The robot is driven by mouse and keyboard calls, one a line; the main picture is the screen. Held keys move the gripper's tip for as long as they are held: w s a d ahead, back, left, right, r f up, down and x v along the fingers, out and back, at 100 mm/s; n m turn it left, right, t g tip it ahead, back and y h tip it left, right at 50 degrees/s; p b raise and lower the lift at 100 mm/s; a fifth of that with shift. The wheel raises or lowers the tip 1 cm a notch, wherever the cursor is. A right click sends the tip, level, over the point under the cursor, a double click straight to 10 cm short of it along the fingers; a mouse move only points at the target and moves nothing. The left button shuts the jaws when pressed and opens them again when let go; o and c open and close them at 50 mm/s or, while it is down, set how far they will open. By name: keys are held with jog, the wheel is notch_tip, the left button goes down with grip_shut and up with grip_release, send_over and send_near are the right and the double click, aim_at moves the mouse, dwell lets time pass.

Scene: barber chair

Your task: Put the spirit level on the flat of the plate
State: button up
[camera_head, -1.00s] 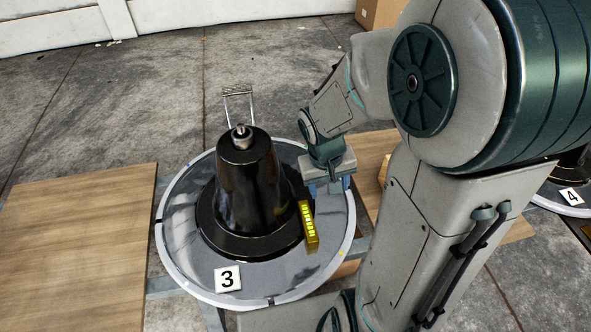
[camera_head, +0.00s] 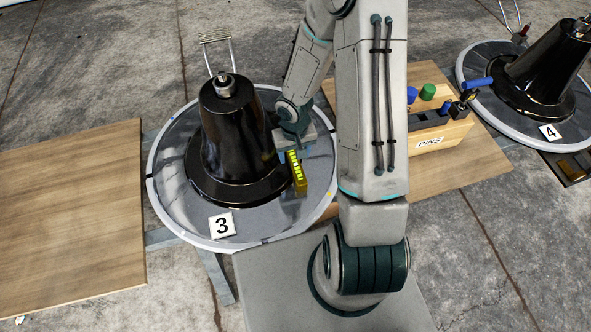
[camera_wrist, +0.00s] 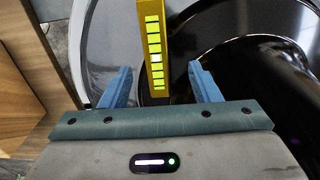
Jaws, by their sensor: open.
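The spirit level (camera_head: 298,172) is a yellow bar with a row of lit segments. It lies on the grey round plate (camera_head: 265,222) marked 3, just right of the black cone's flange. My gripper (camera_head: 294,155) is open at the level's far end. In the wrist view the level (camera_wrist: 154,45) runs away from my gripper (camera_wrist: 161,82), its near end between the two blue fingers with a gap on each side. One segment shows white and the others yellow-green. Whether the level's whole underside touches the plate cannot be told.
The tall black cone (camera_head: 235,130) stands on the plate close to the left of my gripper. A wooden board (camera_head: 70,220) is at left. A PINS block (camera_head: 440,135) with blue and green pins is at right. A second plate (camera_head: 475,95), marked 4, stands beyond it.

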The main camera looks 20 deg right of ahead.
aim_at(296, 165)
jog(key=f+b, duration=0.1)
jog(key=f, duration=0.1)
jog(key=f+b, duration=0.1)
jog(key=f, duration=0.5)
jog(key=shift+w+d+f+b, duration=0.1)
jog(key=shift+w+d+b, duration=0.2)
jog(key=shift+b, duration=0.1)
grip_shut()
